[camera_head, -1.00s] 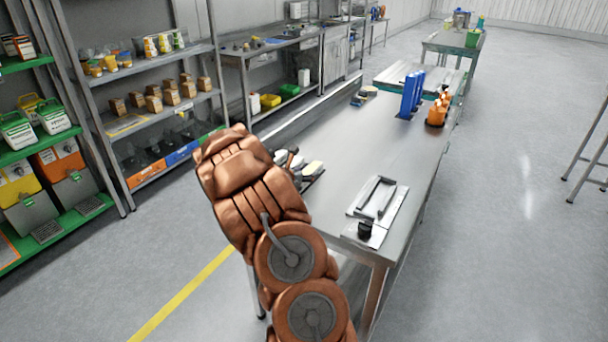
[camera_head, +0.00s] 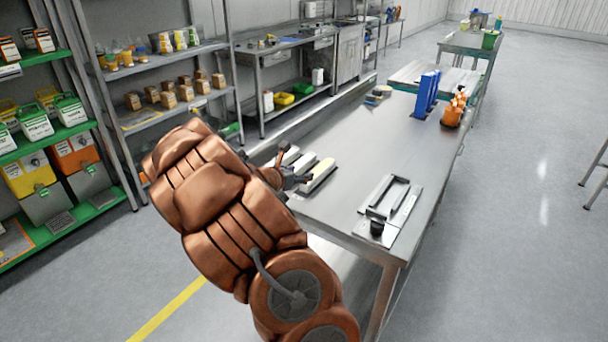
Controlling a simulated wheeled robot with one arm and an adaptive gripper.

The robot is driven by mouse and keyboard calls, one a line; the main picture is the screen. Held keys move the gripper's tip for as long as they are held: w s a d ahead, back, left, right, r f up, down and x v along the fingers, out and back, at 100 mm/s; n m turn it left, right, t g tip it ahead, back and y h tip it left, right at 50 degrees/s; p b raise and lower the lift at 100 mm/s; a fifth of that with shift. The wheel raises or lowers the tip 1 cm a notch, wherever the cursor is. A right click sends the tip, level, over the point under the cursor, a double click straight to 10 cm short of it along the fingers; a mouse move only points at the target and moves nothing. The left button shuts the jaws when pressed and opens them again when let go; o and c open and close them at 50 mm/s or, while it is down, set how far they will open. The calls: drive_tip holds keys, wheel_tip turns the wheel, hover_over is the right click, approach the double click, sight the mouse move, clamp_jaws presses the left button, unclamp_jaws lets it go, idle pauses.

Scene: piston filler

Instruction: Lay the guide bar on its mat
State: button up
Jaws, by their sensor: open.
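My gripper (camera_head: 289,179) is open at the left edge of the steel table, largely hidden by my brown-covered arm. Several short bars lie side by side right at it: a pale grey bar (camera_head: 302,162) and one with a yellowish top (camera_head: 319,174). I cannot tell which is the guide bar, nor whether my fingers touch one. A light flat mat (camera_head: 403,216) lies near the table's right edge, apart from my gripper. On it are a dark-edged, frame-like piece (camera_head: 379,196) and a small black knob-like part (camera_head: 376,228).
The steel table (camera_head: 350,150) has clear room between the bars and the mat. Blue upright panels (camera_head: 425,95) and an orange object (camera_head: 454,110) stand at its far right. A small round item (camera_head: 380,91) lies at the far left. Shelves (camera_head: 170,110) stand to the left.

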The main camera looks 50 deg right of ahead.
drive_tip(key=shift+a+r, duration=0.1)
drive_tip(key=shift+a, duration=0.25)
drive_tip(key=s+a+r+m+g+y, duration=0.3)
drive_tip(key=s+a+r+m, duration=0.4)
drive_tip(key=s+a+m, duration=0.45)
drive_tip(key=s+a+f+m+y, duration=0.1)
drive_tip(key=s+a+m+y, duration=0.1)
drive_tip(key=a, duration=0.9)
drive_tip(key=s+a+f+m+y, duration=0.1)
drive_tip(key=s+a+y, duration=0.4)
drive_tip(key=a, duration=0.7)
drive_tip(key=s+a+f+m+y, duration=0.1)
drive_tip(key=s+a+m+y, duration=0.2)
drive_tip(key=s+a, duration=0.4)
drive_tip(key=a+m, duration=0.1)
drive_tip(key=a, duration=0.3)
drive_tip(key=shift+s+a+f+t+y, duration=0.15)
drive_tip(key=shift+a+t+y, duration=0.15)
drive_tip(key=shift+t, duration=0.1)
drive_tip(key=shift+r+p, duration=0.95)
